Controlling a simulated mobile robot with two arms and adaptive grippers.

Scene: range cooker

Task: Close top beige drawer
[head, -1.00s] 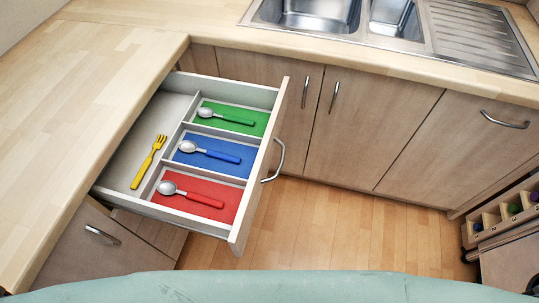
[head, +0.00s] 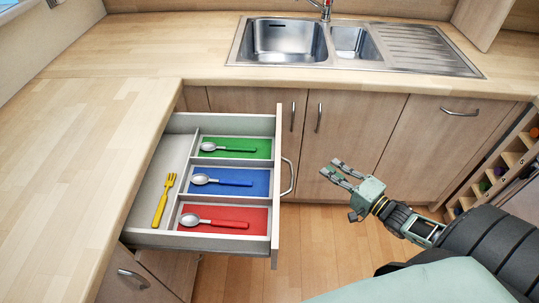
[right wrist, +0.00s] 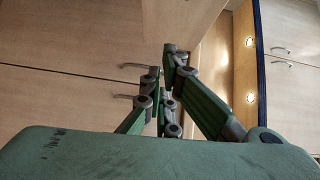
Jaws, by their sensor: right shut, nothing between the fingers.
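The top beige drawer (head: 277,205) stands pulled out from the left counter in the head view. Its front faces right and carries a curved metal handle (head: 288,177). A yellow fork (head: 163,200) and spoons with green, blue and red handles lie in its compartments. My right gripper (head: 340,171) is shut and empty, to the right of the drawer handle and apart from it. Its fingers also show in the right wrist view (right wrist: 164,75), where the drawer cannot be made out for sure. My left gripper is not in view.
The wooden counter (head: 75,150) runs along the left and back, with a metal sink (head: 282,42) at the back. Closed cabinet doors (head: 345,130) stand behind my right gripper. A bottle rack (head: 500,172) is at the right. Floor is free right of the drawer.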

